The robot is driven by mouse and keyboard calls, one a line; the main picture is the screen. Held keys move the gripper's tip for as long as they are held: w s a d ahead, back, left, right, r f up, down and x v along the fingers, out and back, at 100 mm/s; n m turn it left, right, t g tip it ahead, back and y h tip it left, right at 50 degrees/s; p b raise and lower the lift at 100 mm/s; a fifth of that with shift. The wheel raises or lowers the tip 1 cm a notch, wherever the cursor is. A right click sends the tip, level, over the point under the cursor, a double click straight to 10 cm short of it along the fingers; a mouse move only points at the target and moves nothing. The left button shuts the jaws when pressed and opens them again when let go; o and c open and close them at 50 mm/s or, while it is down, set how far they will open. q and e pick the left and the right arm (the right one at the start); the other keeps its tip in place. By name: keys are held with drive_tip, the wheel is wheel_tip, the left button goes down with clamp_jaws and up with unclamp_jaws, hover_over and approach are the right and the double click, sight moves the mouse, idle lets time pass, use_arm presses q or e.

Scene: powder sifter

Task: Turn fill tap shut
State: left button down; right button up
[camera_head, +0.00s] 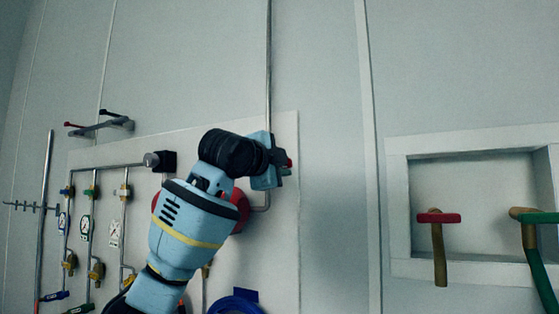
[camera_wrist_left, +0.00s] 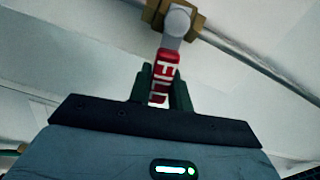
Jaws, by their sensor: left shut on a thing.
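The fill tap has a red lever marked FILL (camera_wrist_left: 165,70), seen in the left wrist view below a grey pivot on a brass valve body (camera_wrist_left: 200,22). A thin metal pipe runs from the valve. My left gripper (camera_wrist_left: 160,92) is shut on the red lever, with its dark green fingers on either side of it. In the head view my left gripper (camera_head: 285,168) is at the vertical pipe (camera_head: 269,70), and only a bit of red shows at its fingertips. The valve body is mostly hidden there by the gripper. My right gripper is not in view.
Smaller pipes with brass valves (camera_head: 96,270) and tags are on the white panel (camera_head: 285,230) to the left. A red round part (camera_head: 240,208) is partly behind my arm. A wall recess (camera_head: 470,180) with red and green handles is at the right.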

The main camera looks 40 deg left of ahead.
use_arm(q)
drive_tip(key=shift+f+m, duration=0.6)
drive_tip(key=shift+m, duration=0.4)
drive_tip(key=c, duration=1.3)
unclamp_jaws()
drive_tip(key=shift+s+d, duration=0.25)
drive_tip(key=shift+s, duration=1.7)
drive_tip(key=shift+s+d, duration=0.2)
drive_tip(key=shift+s, duration=1.75)
